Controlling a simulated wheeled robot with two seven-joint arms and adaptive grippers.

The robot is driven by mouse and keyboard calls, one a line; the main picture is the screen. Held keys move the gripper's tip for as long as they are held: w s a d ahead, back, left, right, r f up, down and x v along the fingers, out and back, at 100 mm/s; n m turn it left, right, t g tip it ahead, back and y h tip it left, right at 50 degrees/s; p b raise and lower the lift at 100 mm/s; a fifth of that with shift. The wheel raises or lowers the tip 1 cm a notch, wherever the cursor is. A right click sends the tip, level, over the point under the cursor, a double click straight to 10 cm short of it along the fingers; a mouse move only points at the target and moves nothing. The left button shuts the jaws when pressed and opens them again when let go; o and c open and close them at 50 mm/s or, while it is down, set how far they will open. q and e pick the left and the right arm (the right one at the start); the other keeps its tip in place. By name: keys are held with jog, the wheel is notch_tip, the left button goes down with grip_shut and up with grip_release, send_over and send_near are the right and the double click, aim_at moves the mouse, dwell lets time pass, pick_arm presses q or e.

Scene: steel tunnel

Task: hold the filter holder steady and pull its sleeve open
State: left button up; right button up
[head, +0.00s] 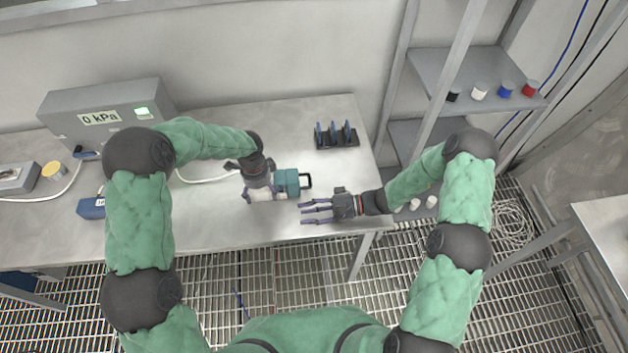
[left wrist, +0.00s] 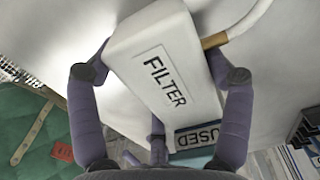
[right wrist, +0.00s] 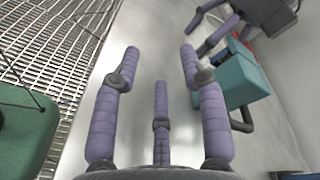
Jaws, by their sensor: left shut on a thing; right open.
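The filter holder has a white body (head: 262,195) and a teal sleeve (head: 290,181) with a black loop handle (head: 307,180) at its right end. My left gripper (head: 252,192) is shut on the white body over the table. In the left wrist view its fingers lie on both sides of the body (left wrist: 160,50) marked FILTER. A USED label (left wrist: 197,136) shows below, partly hidden by a finger. My right gripper (head: 304,212) is open and empty, just below and right of the sleeve. In the right wrist view the sleeve (right wrist: 243,80) and handle (right wrist: 246,122) are right of its fingers, apart from them.
A steel table (head: 225,222) bears a grey box (head: 105,112) reading 0 kPa at the back left. A dark rack (head: 337,138) with blue upright pieces stands behind the handle. A shelf (head: 470,72) with several coloured pots stands right. The table's front edge is close to my right gripper.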

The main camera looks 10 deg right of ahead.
jog(key=w+d+n, duration=0.1)
jog(key=w+d, duration=0.1)
jog(key=w+d+n, duration=0.1)
jog(key=w+d, duration=0.1)
jog(key=w+d+r, duration=0.1)
jog(key=w+d, duration=0.1)
jog(key=shift+w+d+n, duration=0.3)
jog(key=shift+w+n, duration=0.05)
jog(key=shift+n, duration=0.05)
jog(key=w+d+n, duration=0.1)
jog(key=d, duration=0.1)
jog(key=w+d+n, duration=0.1)
jog(key=w+d, duration=0.1)
jog(key=d, duration=0.1)
jog(key=w+d+r+n, duration=0.1)
jog(key=d, duration=0.2)
jog(key=shift+w+g+h, duration=0.25)
jog(key=shift+g+h, duration=0.15)
jog(key=x, duration=1.1)
jog(key=shift+a, duration=0.45)
grip_shut()
